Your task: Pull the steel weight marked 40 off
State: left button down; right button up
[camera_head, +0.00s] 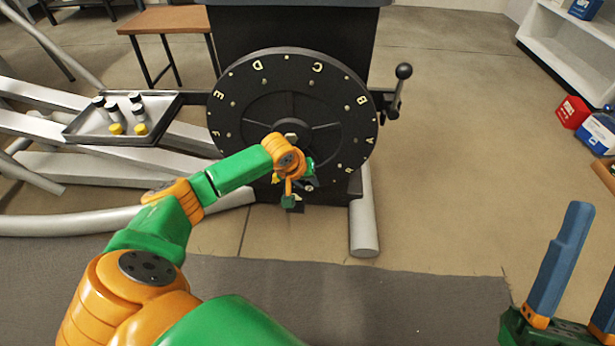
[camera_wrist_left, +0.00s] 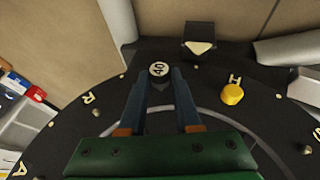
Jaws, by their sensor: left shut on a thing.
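The steel weight marked 40 (camera_wrist_left: 159,69) is a small dark cylinder with a white label, seen in the left wrist view between my left fingertips, near the rim of the black disc (camera_wrist_left: 95,125). My left gripper (camera_wrist_left: 159,78) is shut on it. In the head view my left gripper (camera_head: 290,190) is at the bottom of the upright lettered disc (camera_head: 340,84), and my own arm hides the weight there. I cannot tell whether the weight still touches the disc. My right gripper (camera_head: 597,240) is open and empty at the lower right.
A tray (camera_head: 72,132) at the left holds several dark and yellow cylinders. A yellow piece (camera_wrist_left: 232,94) sits by the letter H on the disc. A crank handle (camera_head: 400,85) sticks out right of the disc.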

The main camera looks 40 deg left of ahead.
jog(key=w+d+f+m+g+h+p, duration=0.1)
jog(key=w+f+g+h+p, duration=0.15)
jog(key=f+g, duration=0.55)
jog(key=w+d+f+m+g+h+p, duration=0.1)
jog(key=w+f+g+h, duration=0.25)
jog(key=f, duration=0.75)
pick_arm(q)
jog(key=s+d+p, duration=0.8)
jog(key=s+p, duration=0.2)
jog(key=s, duration=0.3)
jog(key=shift+s+p, duration=0.15)
jog(key=shift+p, duration=0.2)
pick_arm(e)
jog(key=s+d+f+g+h, duration=0.1)
jog(key=s+d+f+g, duration=0.1)
jog(key=s+f+g, duration=0.4)
jog(key=s+d+f+g+h, duration=0.2)
jog(key=s+f+g, duration=0.4)
jog(key=s+f, duration=0.7)
jog(key=shift+s+d+f+m+g, duration=0.3)
jog(key=shift+d+f, duration=0.45)
jog(key=shift+f, duration=3.1)
pick_arm(q)
jog(key=shift+d, duration=0.1)
pick_arm(e)
jog(key=shift+w, duration=0.1)
